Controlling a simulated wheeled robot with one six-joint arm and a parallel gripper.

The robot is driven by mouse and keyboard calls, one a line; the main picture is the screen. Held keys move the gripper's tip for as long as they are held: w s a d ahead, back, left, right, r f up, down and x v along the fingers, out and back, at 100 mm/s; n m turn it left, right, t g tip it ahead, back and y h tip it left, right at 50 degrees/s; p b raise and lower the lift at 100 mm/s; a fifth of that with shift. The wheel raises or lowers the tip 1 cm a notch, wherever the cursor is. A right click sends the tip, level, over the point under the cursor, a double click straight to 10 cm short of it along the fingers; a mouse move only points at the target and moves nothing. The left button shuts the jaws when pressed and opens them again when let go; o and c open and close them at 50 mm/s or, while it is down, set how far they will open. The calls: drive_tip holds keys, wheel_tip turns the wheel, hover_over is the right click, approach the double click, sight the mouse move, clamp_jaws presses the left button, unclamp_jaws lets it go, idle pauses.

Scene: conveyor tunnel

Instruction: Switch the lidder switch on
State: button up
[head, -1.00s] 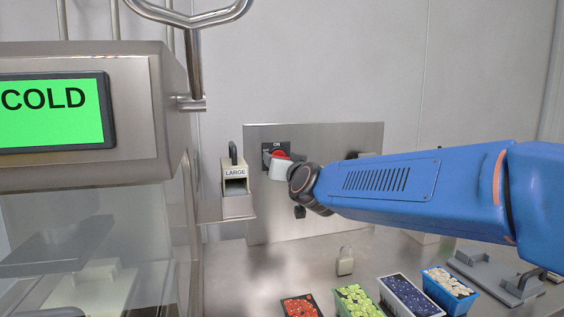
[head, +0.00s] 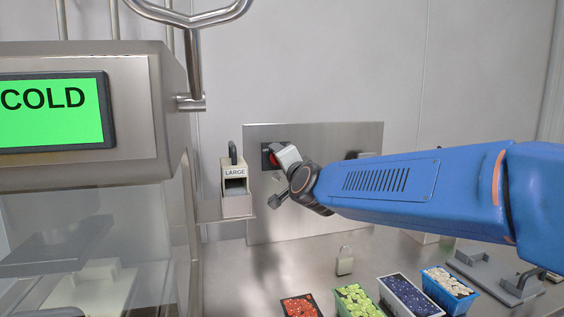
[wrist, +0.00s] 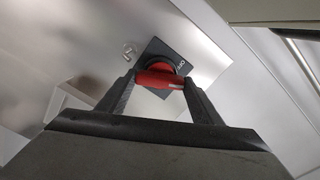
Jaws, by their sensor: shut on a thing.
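The lidder switch is a red rotary handle (wrist: 160,79) on a dark square plate (wrist: 185,60), mounted on a steel panel. In the head view the red handle (head: 272,159) is mostly covered by my gripper (head: 278,155). In the wrist view my gripper (wrist: 163,84) has its two dark fingers at either end of the handle, shut on it. A pale mark shows at the handle's right end, near white lettering on the plate. I cannot tell the exact switch position.
A box labelled LARGE (head: 235,178) stands left of the steel panel (head: 330,205). A machine with a green COLD screen (head: 52,112) fills the left. A padlock (head: 345,262) and several food tubs (head: 410,297) are on the steel counter below.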

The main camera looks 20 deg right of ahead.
drive_tip(key=shift+m, duration=0.6)
drive_tip(key=shift+f, duration=0.1)
drive_tip(key=o, duration=1.1)
drive_tip(key=shift+c, duration=0.2)
drive_tip(key=shift+s, duration=0.15)
drive_tip(key=s, duration=1.7)
drive_tip(key=shift+s, duration=0.1)
